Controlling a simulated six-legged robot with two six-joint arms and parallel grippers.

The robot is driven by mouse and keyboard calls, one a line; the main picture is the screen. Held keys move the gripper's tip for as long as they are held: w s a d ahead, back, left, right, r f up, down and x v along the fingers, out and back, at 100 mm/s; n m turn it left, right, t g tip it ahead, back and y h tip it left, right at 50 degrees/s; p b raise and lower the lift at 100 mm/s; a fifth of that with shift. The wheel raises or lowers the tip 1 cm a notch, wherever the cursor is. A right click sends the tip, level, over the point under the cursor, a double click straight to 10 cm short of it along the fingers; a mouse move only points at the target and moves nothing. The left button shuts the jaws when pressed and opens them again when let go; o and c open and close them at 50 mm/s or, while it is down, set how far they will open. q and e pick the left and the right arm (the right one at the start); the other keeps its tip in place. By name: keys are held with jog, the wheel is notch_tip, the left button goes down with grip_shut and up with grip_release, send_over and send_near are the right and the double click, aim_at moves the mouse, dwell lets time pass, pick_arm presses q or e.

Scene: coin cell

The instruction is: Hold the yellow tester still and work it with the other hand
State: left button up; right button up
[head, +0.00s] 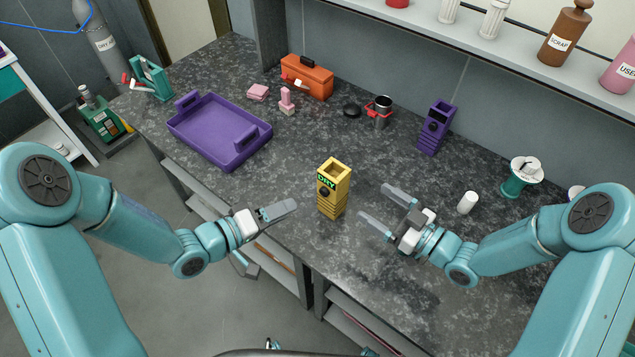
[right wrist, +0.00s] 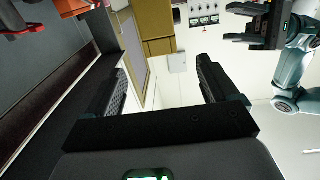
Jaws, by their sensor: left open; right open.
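The yellow tester (head: 333,187) stands upright on the dark speckled worktop near its front edge, with a green display and a round dark knob on its front. My left gripper (head: 276,239) is open and empty to the left of the tester, by the worktop's front edge. My right gripper (head: 375,202) is open to the right of the tester, its two fingers pointing toward it and apart from it. The right wrist view shows the open fingers (right wrist: 160,90) with nothing between them; I cannot make out the tester there.
A purple tray (head: 220,130) lies at the left of the worktop (head: 300,250). A purple device (head: 436,127) stands behind, a white cylinder (head: 467,203) and a green spool (head: 521,177) stand to the right. An orange toolbox (head: 307,77) is at the back. The worktop around the tester is clear.

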aim_at(334, 175)
jog(key=x, duration=1.3)
jog(key=shift+w+a, duration=0.1)
jog(key=shift+a, duration=0.05)
jog(key=c, duration=1.2)
pick_arm(q)
grip_shut()
dwell(1.1)
